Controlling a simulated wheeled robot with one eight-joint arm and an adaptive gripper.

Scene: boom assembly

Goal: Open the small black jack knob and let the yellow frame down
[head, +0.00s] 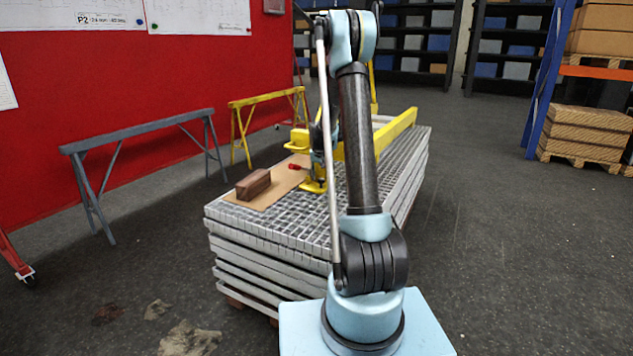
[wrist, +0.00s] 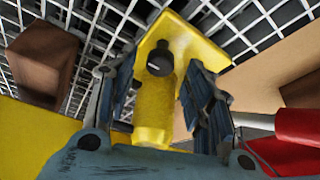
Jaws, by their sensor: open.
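The small black jack knob (wrist: 160,58) sticks out from the yellow jack body (wrist: 155,105) in the wrist view. My gripper (wrist: 160,76) is open, with one dark finger on each side of the jack body; the knob lies between the fingertips, with gaps to both. In the head view my gripper is largely hidden behind my arm, beside the jack. The jack's yellow base (head: 313,186) stands on the grating there. The yellow frame (head: 397,131) runs to the back right, partly behind my arm.
A red handle (head: 296,167) is close to my gripper; it also shows in the wrist view (wrist: 295,135). A brown block (head: 253,184) lies on cardboard on the grating stack (head: 270,229).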

